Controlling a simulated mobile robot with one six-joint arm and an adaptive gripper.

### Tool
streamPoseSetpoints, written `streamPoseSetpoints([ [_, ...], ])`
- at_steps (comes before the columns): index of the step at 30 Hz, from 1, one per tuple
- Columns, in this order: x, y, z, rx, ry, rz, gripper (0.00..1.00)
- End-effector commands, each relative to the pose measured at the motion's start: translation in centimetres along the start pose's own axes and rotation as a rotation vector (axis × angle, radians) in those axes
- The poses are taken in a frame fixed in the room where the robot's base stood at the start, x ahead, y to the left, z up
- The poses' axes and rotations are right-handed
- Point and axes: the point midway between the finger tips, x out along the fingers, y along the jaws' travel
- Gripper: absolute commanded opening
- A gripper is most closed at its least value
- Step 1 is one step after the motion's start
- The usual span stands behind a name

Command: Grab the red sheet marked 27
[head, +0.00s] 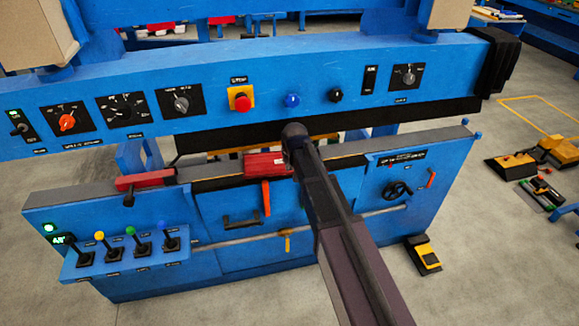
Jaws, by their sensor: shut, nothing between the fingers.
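A small red piece (265,163) lies on the bed of the blue machine, just left of my arm's far end. It may be the red sheet, but I cannot read a number on it. My dark arm reaches up from the lower right and ends in a rounded joint over the machine bed, close to the right edge of the red piece. My gripper's fingers do not show; they are hidden behind the arm's end.
A blue beam (350,75) with knobs and buttons spans above the bed. A red clamp (145,180) sits on the bed at left. Levers (112,248) stick out at lower left. A yellow pedal (425,255) stands on the floor at right.

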Motion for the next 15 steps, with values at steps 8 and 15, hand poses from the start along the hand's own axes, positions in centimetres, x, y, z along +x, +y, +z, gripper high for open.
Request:
streamPoseSetpoints([
  [8,-2.2,0.1,-0.2,0.000,0.000,0.000,0.00],
  [15,-4.4,0.1,-0.4,0.000,0.000,0.000,0.00],
])
